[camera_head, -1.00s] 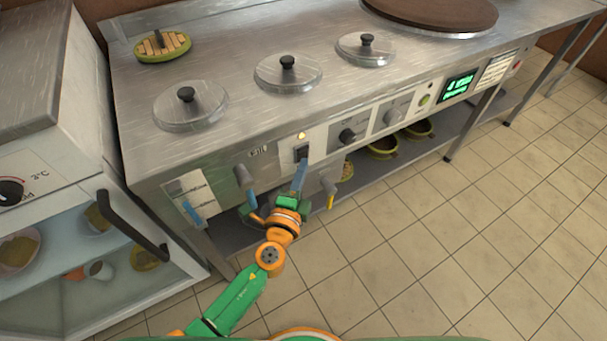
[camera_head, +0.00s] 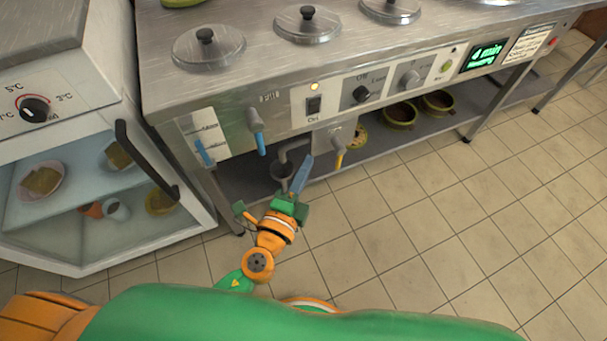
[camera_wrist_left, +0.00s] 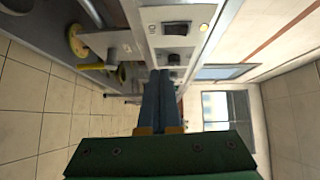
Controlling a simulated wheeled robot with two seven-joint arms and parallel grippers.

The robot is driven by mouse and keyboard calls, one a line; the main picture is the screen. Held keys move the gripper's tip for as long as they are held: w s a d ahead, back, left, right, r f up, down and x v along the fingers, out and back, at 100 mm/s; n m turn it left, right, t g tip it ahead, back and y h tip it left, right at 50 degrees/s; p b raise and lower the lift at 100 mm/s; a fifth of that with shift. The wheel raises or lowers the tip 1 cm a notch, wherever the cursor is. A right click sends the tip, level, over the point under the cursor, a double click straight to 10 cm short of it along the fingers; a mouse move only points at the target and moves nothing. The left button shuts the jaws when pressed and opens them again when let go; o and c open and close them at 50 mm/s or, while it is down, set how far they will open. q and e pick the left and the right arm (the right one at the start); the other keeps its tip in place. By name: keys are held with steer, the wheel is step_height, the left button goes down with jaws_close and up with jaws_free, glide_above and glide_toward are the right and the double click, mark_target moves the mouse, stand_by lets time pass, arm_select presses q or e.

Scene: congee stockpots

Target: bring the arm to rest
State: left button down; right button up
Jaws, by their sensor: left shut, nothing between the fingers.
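My left gripper (camera_head: 302,172) is green and orange with blue fingers. In the head view it is in front of the steel stockpot counter, below the black rocker switch (camera_head: 314,105) and between the blue-handled tap (camera_head: 257,130) and the yellow-handled tap (camera_head: 345,148). Its fingers (camera_wrist_left: 159,98) lie together in the left wrist view, shut with nothing between them. The switch (camera_wrist_left: 176,28) shows ahead of and above the fingertips there. An amber lamp (camera_head: 314,86) is lit above the switch. My right gripper is not in view.
The counter (camera_head: 180,90) carries several round steel lids. Bowls (camera_head: 398,114) sit on the shelf below the counter. Tiled floor (camera_head: 430,230) is clear at the right.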

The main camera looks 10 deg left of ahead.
arm_select(q)
steer(key=shift+s+a+f, duration=0.1)
steer(key=shift+s+a, duration=0.1)
steer(key=shift+s, duration=0.45)
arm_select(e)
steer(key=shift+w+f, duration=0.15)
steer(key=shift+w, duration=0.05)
